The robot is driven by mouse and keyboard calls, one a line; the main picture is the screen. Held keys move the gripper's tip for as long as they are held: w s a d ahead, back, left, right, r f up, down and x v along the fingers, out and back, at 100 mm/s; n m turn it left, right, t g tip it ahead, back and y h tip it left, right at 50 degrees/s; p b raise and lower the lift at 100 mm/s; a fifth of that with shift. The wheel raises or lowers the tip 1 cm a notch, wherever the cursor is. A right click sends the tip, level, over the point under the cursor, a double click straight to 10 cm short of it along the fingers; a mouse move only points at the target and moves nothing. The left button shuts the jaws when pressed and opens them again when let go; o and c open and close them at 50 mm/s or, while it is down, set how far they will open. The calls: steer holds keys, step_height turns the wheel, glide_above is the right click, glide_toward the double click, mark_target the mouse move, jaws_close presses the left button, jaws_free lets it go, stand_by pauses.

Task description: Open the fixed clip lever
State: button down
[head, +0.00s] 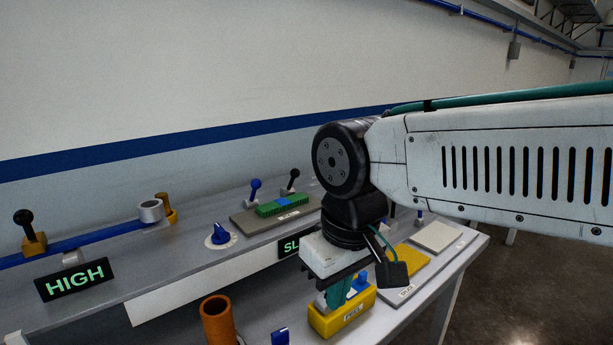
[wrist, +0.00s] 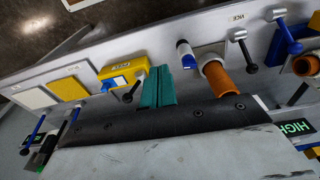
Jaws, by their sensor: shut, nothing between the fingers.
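My gripper (head: 340,295) has teal fingers, shut and empty, pointing down by a yellow block (head: 346,317) with a label and a blue part on top. In the wrist view the closed fingers (wrist: 159,75) are just right of that yellow block (wrist: 124,70). A short lever with a black knob (wrist: 129,97) stands close to the left of the fingers, beside the block; I see a gap between them. No legible label names the fixed clip lever, so I cannot tell which lever it is. The fingertips partly hide the block in the head view.
An orange cylinder (wrist: 217,79) and a lever with a black knob (wrist: 251,69) stand right of the fingers. A small blue-and-white part (wrist: 186,53) lies between. Yellow and white pads (head: 434,237) are on the bench. A raised shelf carries a HIGH sign (head: 74,279) and several levers.

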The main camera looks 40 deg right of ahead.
mark_target(291, 181)
steer(key=w+d+r+m+t+y, duration=0.1)
steer(key=w+d+r+m, duration=0.1)
steer(key=w+m, duration=0.55)
steer(key=w+d+r+m+t, duration=0.2)
steer(key=w+m, duration=0.3)
steer(key=m, duration=0.5)
steer(key=w+d+r+m+t, duration=0.1)
steer(key=w+d+m, duration=0.4)
steer(key=m, duration=0.5)
steer(key=w+d+r+m+t+h, duration=0.1)
steer(key=w+d+r+m+t, duration=0.1)
steer(key=w+d+m, duration=0.4)
steer(key=d+r+m, duration=0.1)
steer(key=d+m, duration=0.1)
steer(key=m, duration=0.2)
steer(key=shift+w+d+t, duration=0.2)
steer(key=shift+d+t, duration=0.1)
steer(key=shift+f, duration=0.15)
steer(key=x, duration=1)
steer(key=shift+w+f, duration=0.1)
steer(key=shift+w, duration=0.05)
steer(key=shift+w+d+r, duration=0.2)
steer(key=shift+w+r, duration=0.6)
steer(key=shift+w, duration=0.3)
steer(key=shift+w+d+r, duration=0.1)
steer(key=shift+w+r, duration=0.15)
steer(key=shift+w, duration=0.3)
